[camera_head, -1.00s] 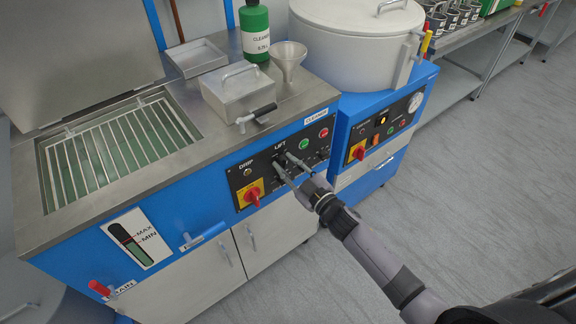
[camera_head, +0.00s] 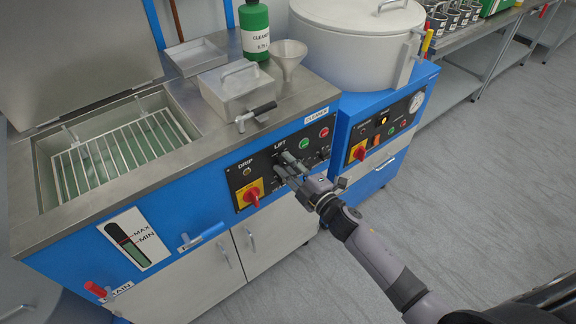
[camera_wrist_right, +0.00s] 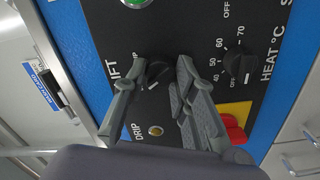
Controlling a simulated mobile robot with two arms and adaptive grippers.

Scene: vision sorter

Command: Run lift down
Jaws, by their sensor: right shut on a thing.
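My left gripper is not in view.
A red-and-yellow main switch (camera_head: 251,195) is left of the gripper, and green and red buttons are to its right. The HEAT knob (camera_wrist_right: 241,64) is close by. A lidded metal box (camera_head: 236,92), funnel (camera_head: 289,58) and green cleaner bottle (camera_head: 254,30) stand on the top.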

